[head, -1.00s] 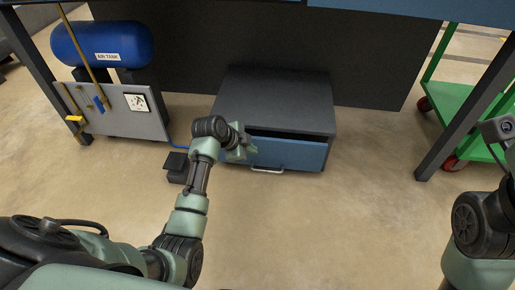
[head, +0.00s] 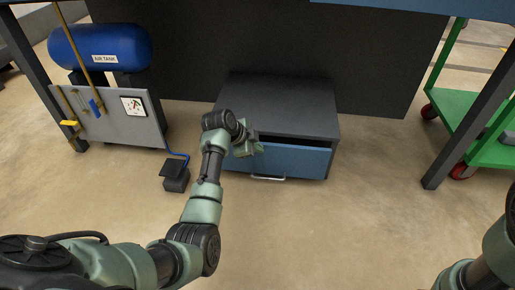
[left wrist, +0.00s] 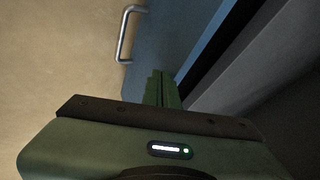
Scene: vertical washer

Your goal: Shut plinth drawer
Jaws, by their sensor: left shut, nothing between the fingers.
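The plinth drawer has a blue front (head: 290,161) with a silver handle (head: 268,178) low on it, set in a dark grey cabinet (head: 290,105). A dark gap shows above the drawer front, so it stands a little out from the cabinet. My left gripper (head: 255,150) is at the left part of the drawer front, near its top edge. In the left wrist view the shut green fingers (left wrist: 162,90) point at the blue front (left wrist: 165,45), with the handle (left wrist: 127,35) to the left. Whether they touch it I cannot tell. My right gripper is out of view.
A blue air tank (head: 102,45) with a gauge panel (head: 120,118) stands at the left. A small black pedal box (head: 175,176) is on the floor beside my left forearm. A green cart (head: 490,150) is at the right, behind a dark table leg (head: 470,120).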

